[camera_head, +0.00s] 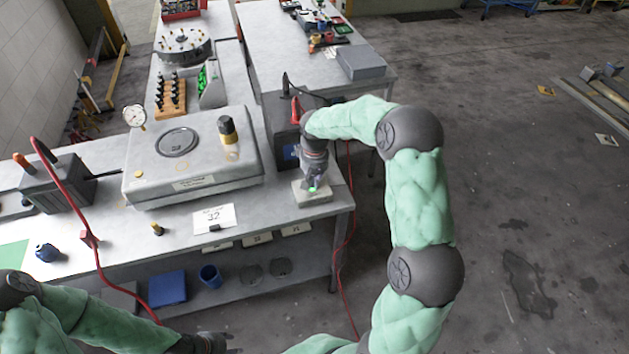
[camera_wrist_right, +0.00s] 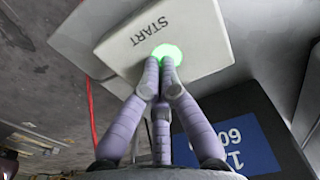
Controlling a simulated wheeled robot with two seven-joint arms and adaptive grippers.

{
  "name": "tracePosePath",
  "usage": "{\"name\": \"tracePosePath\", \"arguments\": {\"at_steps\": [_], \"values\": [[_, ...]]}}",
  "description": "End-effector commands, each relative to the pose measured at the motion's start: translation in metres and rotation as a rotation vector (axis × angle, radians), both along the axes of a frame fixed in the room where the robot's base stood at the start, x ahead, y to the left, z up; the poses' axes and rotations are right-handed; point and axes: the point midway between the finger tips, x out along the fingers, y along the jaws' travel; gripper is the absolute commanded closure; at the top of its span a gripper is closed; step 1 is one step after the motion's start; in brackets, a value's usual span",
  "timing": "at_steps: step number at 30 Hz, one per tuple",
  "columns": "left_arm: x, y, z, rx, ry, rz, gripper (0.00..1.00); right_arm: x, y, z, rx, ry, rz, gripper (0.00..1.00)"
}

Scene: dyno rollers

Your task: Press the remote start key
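The remote start key is a bright green round button (camera_wrist_right: 167,54) on a pale box (camera_wrist_right: 205,30) marked START, seen in the right wrist view. In the head view the box (camera_head: 312,197) sits at the bench's front right corner, with a green glow on its top. My right gripper (camera_wrist_right: 164,82) is shut, its purple-grey fingers drawn together with nothing between them. Its fingertips overlap the button's lower edge; I cannot tell whether they press it. In the head view the right gripper (camera_head: 314,180) hangs over the box. My left gripper (camera_head: 227,348) is low at the bottom edge, partly cut off.
A grey lidded case (camera_head: 194,155) and a sign reading 32 (camera_head: 214,217) stand left of the box. A dark unit with a blue label (camera_wrist_right: 240,145) stands close beside it. Red cables (camera_head: 72,205) cross the bench.

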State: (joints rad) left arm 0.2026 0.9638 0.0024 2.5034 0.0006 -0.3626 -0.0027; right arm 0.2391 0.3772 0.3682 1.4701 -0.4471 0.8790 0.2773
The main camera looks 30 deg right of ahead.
Motion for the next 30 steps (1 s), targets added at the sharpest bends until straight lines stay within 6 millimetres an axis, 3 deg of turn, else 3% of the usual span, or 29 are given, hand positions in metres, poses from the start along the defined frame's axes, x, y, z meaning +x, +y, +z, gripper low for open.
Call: {"name": "tracePosePath", "arguments": {"at_steps": [1,5,12,21,30], "values": [[0.000,0.000,0.000,0.000,0.000,0.000,0.60,-0.007,0.004,-0.010,0.006,0.023,0.005,1.00],[0.000,0.000,0.007,0.000,0.000,0.000,0.60,-0.007,0.004,-0.001,0.006,0.023,0.006,1.00],[0.000,0.000,0.033,0.000,0.000,0.000,0.60,-0.002,0.001,0.043,0.000,0.006,0.003,1.00],[0.000,0.000,0.041,0.000,0.000,0.000,0.60,0.000,0.000,0.103,-0.001,-0.001,0.002,1.00],[0.000,0.000,0.047,0.000,0.000,0.000,0.60,0.000,0.000,0.138,0.000,0.000,0.002,1.00]]}}
